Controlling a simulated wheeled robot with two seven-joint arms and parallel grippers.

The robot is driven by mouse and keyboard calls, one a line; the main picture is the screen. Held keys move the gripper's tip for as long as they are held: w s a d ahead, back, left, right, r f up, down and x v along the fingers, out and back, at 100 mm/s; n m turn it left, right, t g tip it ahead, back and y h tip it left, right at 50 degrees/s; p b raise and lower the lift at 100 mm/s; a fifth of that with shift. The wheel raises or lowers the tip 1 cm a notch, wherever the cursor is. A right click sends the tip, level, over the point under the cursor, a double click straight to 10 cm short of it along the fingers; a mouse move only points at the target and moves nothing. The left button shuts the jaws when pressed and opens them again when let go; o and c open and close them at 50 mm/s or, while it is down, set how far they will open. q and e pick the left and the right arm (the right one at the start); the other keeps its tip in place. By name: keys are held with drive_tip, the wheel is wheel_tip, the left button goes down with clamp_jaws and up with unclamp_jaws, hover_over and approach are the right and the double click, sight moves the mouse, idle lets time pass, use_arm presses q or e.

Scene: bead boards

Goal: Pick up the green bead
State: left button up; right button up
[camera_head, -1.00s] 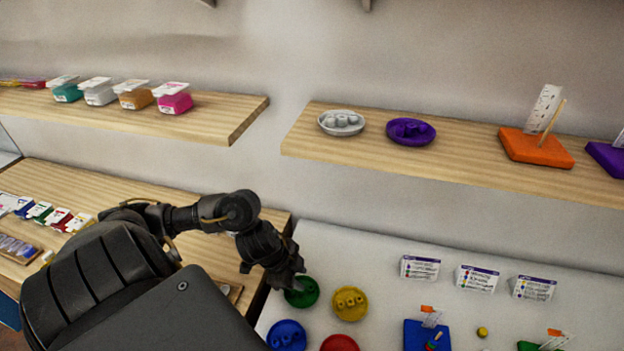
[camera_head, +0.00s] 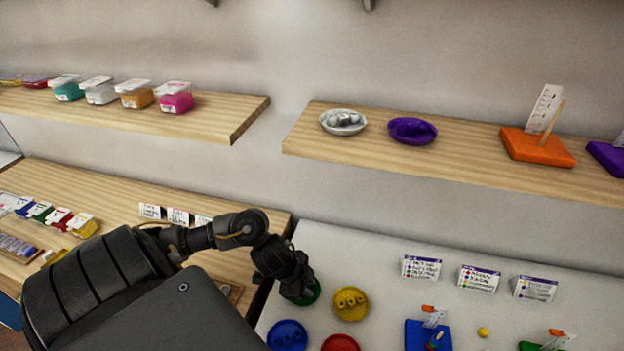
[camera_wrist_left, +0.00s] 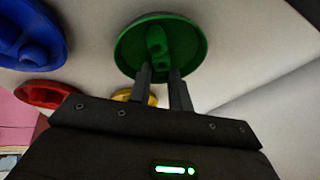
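A green dish (camera_wrist_left: 189,50) holds a few green beads (camera_wrist_left: 156,38), seen in the left wrist view. In the head view the dish (camera_head: 316,294) is mostly hidden behind my left gripper (camera_head: 305,296). In the left wrist view the two fingers of my left gripper (camera_wrist_left: 160,72) are apart and reach over the dish's near rim, with the beads lying just beyond and between the tips. I see nothing clearly held between them. My right gripper is not in view.
A yellow dish (camera_head: 365,305) of beads is close to the right of the gripper. A blue dish (camera_head: 275,338) and a red dish (camera_head: 340,343) are in front. Small cards (camera_head: 420,267) stand farther right, and a wooden shelf (camera_head: 470,166) hangs above.

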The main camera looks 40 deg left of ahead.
use_arm(q)
clamp_jaws()
wheel_tip(320, 180, up, 10)
drive_tip(key=p, duration=0.3)
